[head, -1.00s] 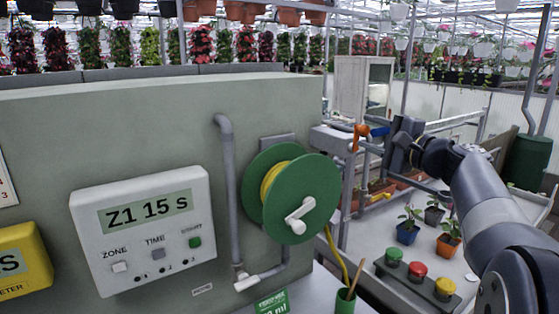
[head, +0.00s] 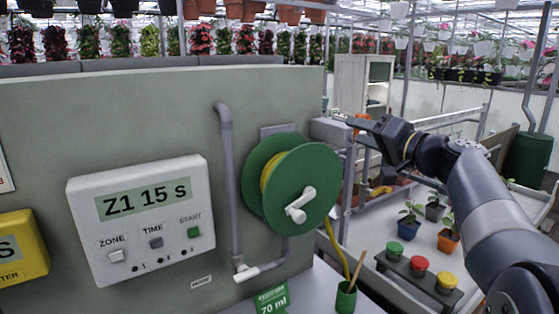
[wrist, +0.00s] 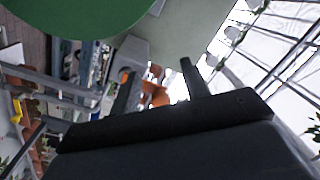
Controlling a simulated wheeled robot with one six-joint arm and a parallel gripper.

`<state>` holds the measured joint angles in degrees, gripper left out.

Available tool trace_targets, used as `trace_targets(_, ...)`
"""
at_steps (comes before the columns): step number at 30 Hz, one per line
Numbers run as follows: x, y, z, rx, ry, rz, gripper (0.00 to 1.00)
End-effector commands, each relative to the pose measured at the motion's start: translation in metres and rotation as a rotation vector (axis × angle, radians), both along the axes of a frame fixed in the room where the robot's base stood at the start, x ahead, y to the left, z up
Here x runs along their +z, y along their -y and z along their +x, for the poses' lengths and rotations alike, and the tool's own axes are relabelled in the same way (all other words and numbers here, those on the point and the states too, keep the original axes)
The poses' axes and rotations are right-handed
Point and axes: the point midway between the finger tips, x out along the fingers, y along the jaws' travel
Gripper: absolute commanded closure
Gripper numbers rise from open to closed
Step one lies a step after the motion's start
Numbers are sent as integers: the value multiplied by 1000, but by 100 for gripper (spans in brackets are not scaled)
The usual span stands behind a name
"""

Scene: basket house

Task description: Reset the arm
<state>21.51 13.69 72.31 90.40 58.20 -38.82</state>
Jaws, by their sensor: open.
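My gripper (head: 362,124) is at the right of the head view, raised above the bench and pointing left, to the right of the green hose reel (head: 290,186). In the wrist view my gripper's two dark fingers (wrist: 160,88) stand apart with nothing between them. The reel's green edge (wrist: 70,15) fills the upper left of the wrist view.
A white controller (head: 142,222) reading "Z1 15 s" is on the grey-green panel at left. Below my arm are potted seedlings (head: 410,222) and a box with green, red and yellow buttons (head: 419,270). A green cup (head: 345,297) holds a stick.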

Motion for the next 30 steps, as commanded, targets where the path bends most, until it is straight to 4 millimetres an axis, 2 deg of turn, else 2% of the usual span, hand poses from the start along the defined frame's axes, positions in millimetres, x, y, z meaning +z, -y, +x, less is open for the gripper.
trace_targets(30, -27, -10, -7, 0, 360, -541, 56)
